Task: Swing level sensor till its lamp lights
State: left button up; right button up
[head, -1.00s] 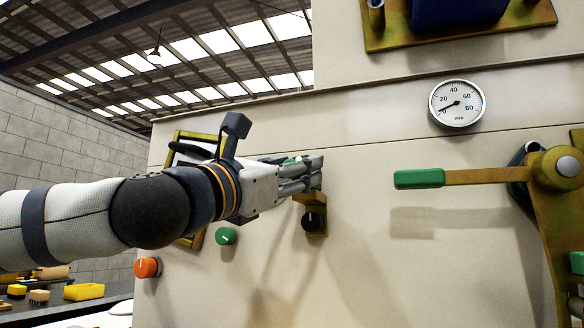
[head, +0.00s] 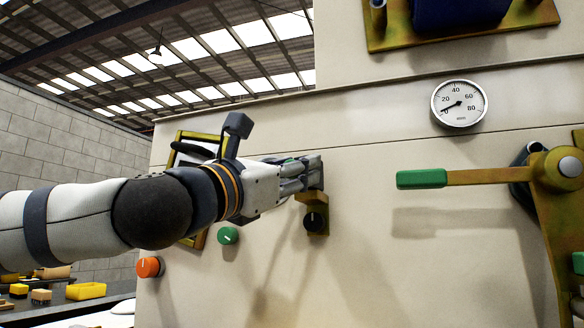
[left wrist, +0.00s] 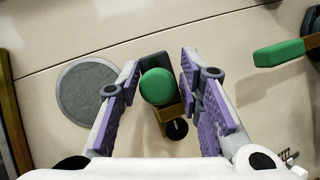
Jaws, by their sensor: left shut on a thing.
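My left gripper (head: 318,172) is in front of the cream panel, and its arm comes in from the left. In the left wrist view the fingers (left wrist: 160,88) stand on both sides of a round green grip (left wrist: 158,86) in front of a dark block. I take this to be the level sensor's handle, and the gripper is shut on it. An ochre bracket with a black knob (head: 314,221) shows just below the fingers. The fingers hide most of the sensor in the head view. I cannot make out a lit lamp. My right gripper is not in view.
A lever with a green handle (head: 422,179) reaches in from the right. A round gauge (head: 459,103) sits above it. A green knob (head: 228,235) and an orange knob (head: 149,267) are at lower left. The panel between gripper and lever is free.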

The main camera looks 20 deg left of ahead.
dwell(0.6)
pick_arm(q)
jog(key=o, duration=0.8)
jog(key=shift+c, duration=0.2)
jog(key=shift+o, duration=0.9)
jog(key=shift+d, duration=0.2)
jog(key=v, duration=1.2)
